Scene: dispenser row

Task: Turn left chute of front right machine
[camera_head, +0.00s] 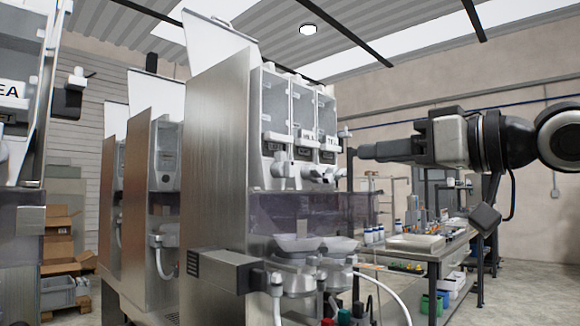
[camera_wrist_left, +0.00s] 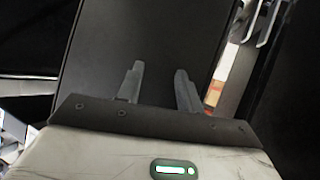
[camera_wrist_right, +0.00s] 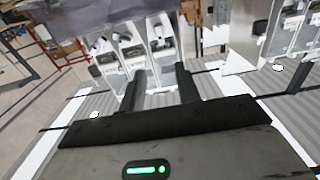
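The front right machine (camera_head: 218,150) stands in the middle of the head view, with a brushed metal side and clear canisters (camera_head: 275,100) on its front. White chutes sit below the canisters; the left chute (camera_head: 281,168) shows near the metal side. My right gripper (camera_head: 362,152) comes in from the right, level with the canister labels and apart from the chutes. The right wrist view shows its two fingers (camera_wrist_right: 160,83) spread, with nothing between them and canisters beyond. My left gripper shows only in the left wrist view, its fingers (camera_wrist_left: 159,85) spread and empty before a dark surface.
Another machine (camera_head: 22,110) stands at the left edge, and more stand behind. A workbench (camera_head: 430,242) with bottles and trays is at the back right. Cardboard boxes (camera_head: 58,232) lie at left.

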